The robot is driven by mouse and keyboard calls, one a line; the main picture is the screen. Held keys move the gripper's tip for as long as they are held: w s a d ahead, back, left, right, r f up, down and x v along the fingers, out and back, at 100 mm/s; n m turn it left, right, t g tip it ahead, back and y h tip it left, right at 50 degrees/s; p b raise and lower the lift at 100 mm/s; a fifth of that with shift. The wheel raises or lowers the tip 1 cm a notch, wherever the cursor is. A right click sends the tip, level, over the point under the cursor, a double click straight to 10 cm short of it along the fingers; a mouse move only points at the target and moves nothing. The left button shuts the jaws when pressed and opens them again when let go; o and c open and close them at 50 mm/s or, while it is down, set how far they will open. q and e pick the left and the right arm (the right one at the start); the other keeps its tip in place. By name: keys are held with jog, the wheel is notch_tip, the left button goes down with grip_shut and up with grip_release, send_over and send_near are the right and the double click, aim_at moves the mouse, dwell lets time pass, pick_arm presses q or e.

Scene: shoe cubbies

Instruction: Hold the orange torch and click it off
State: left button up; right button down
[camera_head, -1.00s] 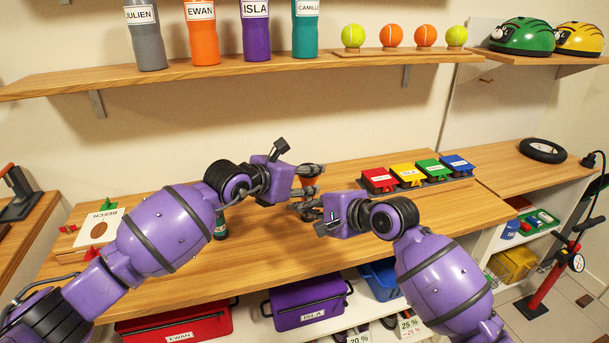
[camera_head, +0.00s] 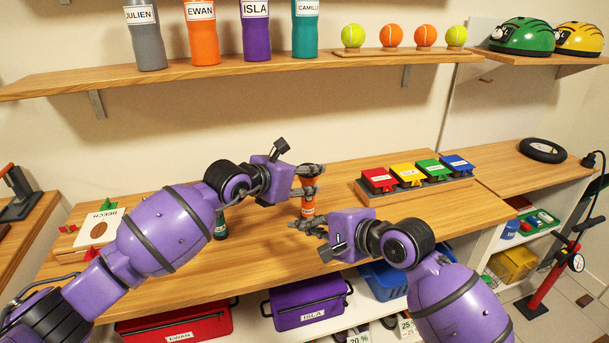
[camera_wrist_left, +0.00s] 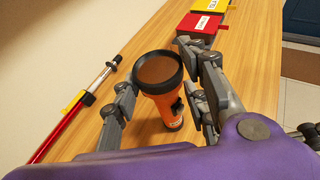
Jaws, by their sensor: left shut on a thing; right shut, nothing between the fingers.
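The orange torch (camera_head: 308,208) stands upright, its black-rimmed head up, over the wooden bench. In the left wrist view the torch (camera_wrist_left: 172,112) sits between the fingers, with a black switch on its side. Its lens looks dull brown, with no bright glow. My left gripper (camera_head: 311,182) is shut on the torch near its upper part. Whether the torch's base touches the bench is unclear. My right gripper (camera_head: 303,227) is shut and empty, just below and in front of the torch, apparently apart from it. Part of it shows at the left wrist view's right edge.
Red, yellow, green and blue boxes (camera_head: 408,174) stand on the bench to the right. A dark green item (camera_head: 220,224) is partly hidden by my left arm. A label board (camera_head: 97,229) lies at left. Bottles and balls line the shelf (camera_head: 240,68) above.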

pick_arm(q)
jog(key=o, duration=1.3)
